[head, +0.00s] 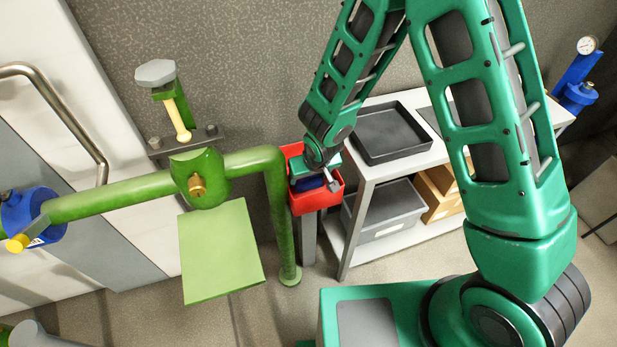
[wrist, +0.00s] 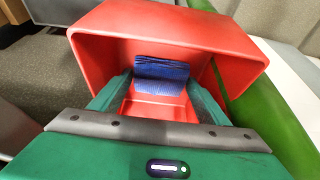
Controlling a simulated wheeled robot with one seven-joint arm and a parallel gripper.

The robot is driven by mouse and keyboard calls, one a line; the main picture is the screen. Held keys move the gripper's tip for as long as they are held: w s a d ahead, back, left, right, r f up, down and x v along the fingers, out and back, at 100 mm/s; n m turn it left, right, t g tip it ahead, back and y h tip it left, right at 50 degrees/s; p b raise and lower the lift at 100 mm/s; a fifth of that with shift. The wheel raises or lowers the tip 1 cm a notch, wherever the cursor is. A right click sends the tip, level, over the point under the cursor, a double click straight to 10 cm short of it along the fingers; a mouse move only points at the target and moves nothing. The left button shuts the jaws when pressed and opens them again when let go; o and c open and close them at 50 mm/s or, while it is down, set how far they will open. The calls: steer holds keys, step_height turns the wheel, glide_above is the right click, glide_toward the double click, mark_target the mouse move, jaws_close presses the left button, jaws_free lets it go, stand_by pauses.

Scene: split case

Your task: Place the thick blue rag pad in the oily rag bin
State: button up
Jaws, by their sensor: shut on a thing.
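The red bin (head: 319,197) stands on a grey post between the green pipe and the shelf unit. In the wrist view its open red interior (wrist: 185,50) surrounds my gripper's fingers. The thick blue rag pad (wrist: 161,72) is between the fingertips, inside the bin's opening. My gripper (wrist: 160,85) is shut on the pad. In the head view my gripper (head: 316,182) reaches down into the bin, and a dark blue bit of the pad shows below it. Whether the pad touches the bin's floor cannot be told.
A green pipe (head: 281,215) with a valve runs close along the bin's left side. A light shelf unit (head: 360,205) stands close on its right, with a black tray (head: 390,133) on top and a grey bin (head: 383,212) below. A green plate (head: 221,252) hangs at the left.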

steer(key=shift+f, duration=0.25)
steer(key=o, duration=0.7)
steer(key=shift+f, duration=0.15)
steer(key=v, duration=1.2)
steer(key=shift+s, duration=0.1)
